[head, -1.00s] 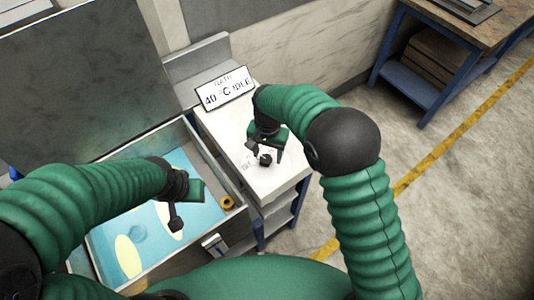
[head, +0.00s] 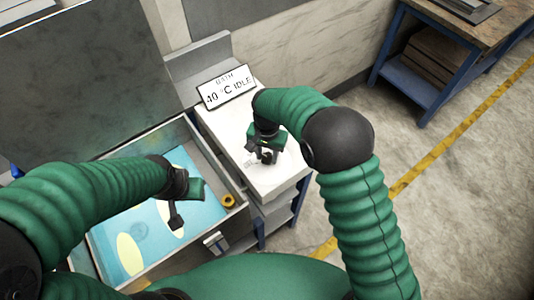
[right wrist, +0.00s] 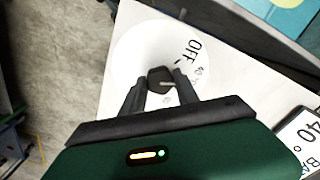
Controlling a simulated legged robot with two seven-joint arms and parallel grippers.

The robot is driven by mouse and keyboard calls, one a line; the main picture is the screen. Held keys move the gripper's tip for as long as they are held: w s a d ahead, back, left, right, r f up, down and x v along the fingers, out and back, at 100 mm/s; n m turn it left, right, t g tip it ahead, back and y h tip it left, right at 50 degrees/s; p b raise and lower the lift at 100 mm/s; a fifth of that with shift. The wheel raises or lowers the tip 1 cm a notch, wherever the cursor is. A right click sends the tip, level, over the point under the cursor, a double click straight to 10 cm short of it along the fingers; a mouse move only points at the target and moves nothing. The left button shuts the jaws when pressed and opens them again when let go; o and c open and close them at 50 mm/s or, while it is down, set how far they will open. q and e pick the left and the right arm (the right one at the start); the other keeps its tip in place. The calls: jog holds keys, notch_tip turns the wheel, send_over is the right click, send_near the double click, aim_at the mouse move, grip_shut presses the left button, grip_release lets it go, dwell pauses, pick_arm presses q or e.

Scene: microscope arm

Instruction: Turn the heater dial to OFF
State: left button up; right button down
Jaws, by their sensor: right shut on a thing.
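The heater dial is a small black knob (right wrist: 160,77) on a white round plate with printed marks, on the white top of the bath's side unit. The word OFF (right wrist: 195,50) is printed on the plate, to the upper right of the knob in the right wrist view. A pale line on the knob points right, not straight at OFF. My right gripper (right wrist: 161,92) is shut on the knob, a finger on each side. In the head view, this gripper (head: 263,155) partly hides the dial. My left gripper (head: 176,216) hangs over the bath; its jaw gap is unclear.
A blue-legged workbench (head: 425,96) stands far right; the floor between is clear.

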aim_at(267, 156)
jog(key=shift+w+r, duration=0.1)
jog(key=n, duration=0.3)
jog(key=shift+r+n+p, duration=0.1)
jog(key=shift+n+p, duration=0.2)
jog(key=shift+p, duration=0.1)
jog(key=shift+w+n+p, duration=0.1)
jog(key=shift+n+p, duration=0.25)
jog(key=shift+n, duration=1.85)
jog(key=c, duration=1.2)
grip_release()
jog(key=o, duration=0.3)
notch_tip(267, 156, up, 16)
jog(key=b, duration=0.1)
jog(key=shift+r+b, duration=0.25)
jog(key=shift+b, duration=0.15)
